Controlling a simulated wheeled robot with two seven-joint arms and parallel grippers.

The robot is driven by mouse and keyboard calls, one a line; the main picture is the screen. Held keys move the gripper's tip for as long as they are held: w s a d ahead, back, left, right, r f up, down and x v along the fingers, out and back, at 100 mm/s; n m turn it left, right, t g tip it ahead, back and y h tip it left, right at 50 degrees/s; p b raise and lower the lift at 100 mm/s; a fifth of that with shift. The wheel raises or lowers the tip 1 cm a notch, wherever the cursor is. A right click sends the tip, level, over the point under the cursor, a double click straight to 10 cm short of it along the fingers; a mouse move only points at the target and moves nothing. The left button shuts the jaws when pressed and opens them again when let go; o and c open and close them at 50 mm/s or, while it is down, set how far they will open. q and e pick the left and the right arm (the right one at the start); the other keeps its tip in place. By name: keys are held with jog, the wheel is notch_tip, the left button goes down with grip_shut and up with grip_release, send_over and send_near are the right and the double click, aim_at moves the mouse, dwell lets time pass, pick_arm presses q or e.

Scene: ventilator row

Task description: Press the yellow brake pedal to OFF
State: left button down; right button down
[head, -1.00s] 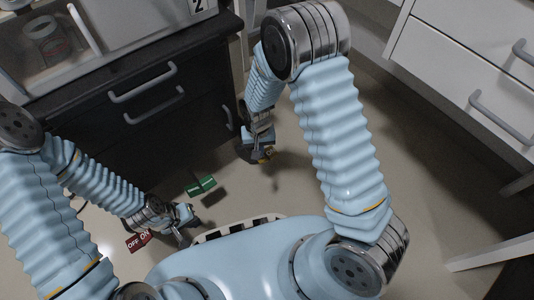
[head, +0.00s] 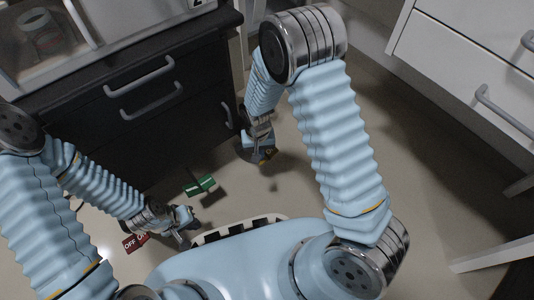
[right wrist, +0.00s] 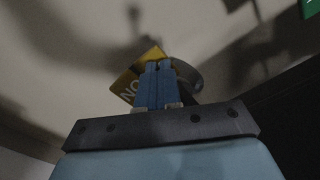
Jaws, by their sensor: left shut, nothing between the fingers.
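The yellow brake pedal (right wrist: 126,84) shows in the right wrist view beyond my right gripper's fingertips. Upside-down letters reading ON are visible on its left part; the fingers hide its middle. In the head view only a small yellow patch (head: 268,155) shows beside the gripper. My right gripper (right wrist: 158,68) has its two blue fingers together and overlaps the pedal; I cannot tell whether they touch. It also shows low over the floor in the head view (head: 262,152). My left gripper (head: 194,222) is shut and empty, close to my base.
A green pedal (head: 200,186) stands left of the yellow one. A red pedal (head: 132,243) marked OFF and ON lies under my left forearm. A dark drawer cabinet (head: 150,125) stands behind, white drawers (head: 450,85) at right. Floor between right arm and white drawers is clear.

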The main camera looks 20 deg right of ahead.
notch_tip(320, 180, up, 7)
jog(key=p, duration=0.5)
jog(key=shift+f+p, duration=0.1)
jog(key=shift+p, duration=0.2)
